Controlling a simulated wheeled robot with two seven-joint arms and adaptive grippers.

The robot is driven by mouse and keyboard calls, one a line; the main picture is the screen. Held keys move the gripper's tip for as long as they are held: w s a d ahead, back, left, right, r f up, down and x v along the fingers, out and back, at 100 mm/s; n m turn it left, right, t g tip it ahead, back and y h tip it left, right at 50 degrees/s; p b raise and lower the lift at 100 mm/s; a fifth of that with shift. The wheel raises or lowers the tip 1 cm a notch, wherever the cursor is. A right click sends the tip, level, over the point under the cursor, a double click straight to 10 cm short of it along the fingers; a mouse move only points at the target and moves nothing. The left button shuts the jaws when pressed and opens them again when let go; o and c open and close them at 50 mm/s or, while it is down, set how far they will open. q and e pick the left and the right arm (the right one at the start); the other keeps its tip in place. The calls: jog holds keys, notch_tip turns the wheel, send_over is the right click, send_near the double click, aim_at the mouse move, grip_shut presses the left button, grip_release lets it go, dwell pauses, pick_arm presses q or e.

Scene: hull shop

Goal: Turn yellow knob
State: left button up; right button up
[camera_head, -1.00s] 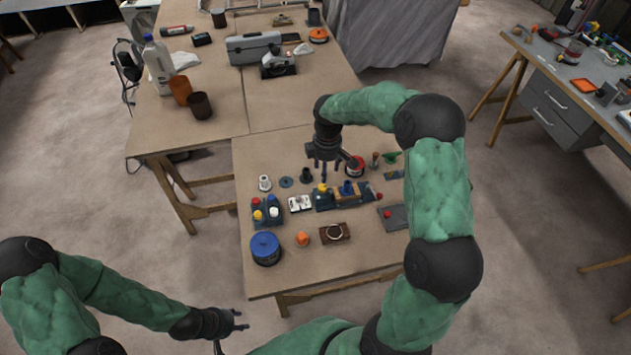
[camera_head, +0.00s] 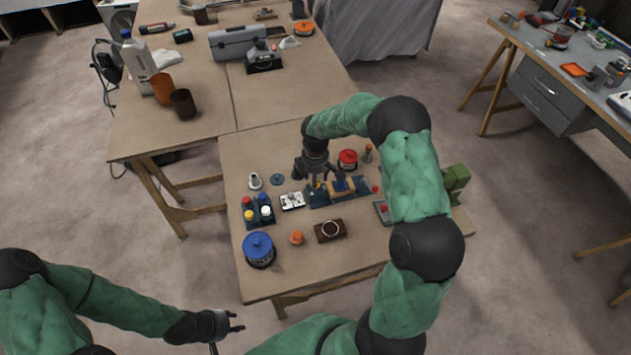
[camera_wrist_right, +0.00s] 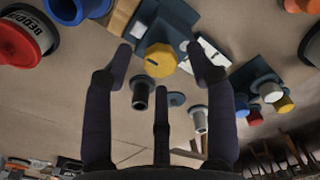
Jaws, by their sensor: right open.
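The yellow knob (camera_head: 317,186) sits on a dark blue panel (camera_head: 319,199) near the middle of the front table, partly hidden by my right gripper in the head view. In the right wrist view the yellow knob (camera_wrist_right: 158,61) shows clearly, faceted with a dark mark, between my fingertips. My right gripper (camera_head: 325,179) is open above the panel, its fingers (camera_wrist_right: 160,68) spread on either side of the knob; I cannot tell whether they touch it. My left gripper (camera_head: 234,322) is open and empty, low in front of the table and away from the panel.
The front table edge is mostly clear.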

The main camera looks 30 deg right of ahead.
jog(key=shift+f, duration=0.45)
grip_shut()
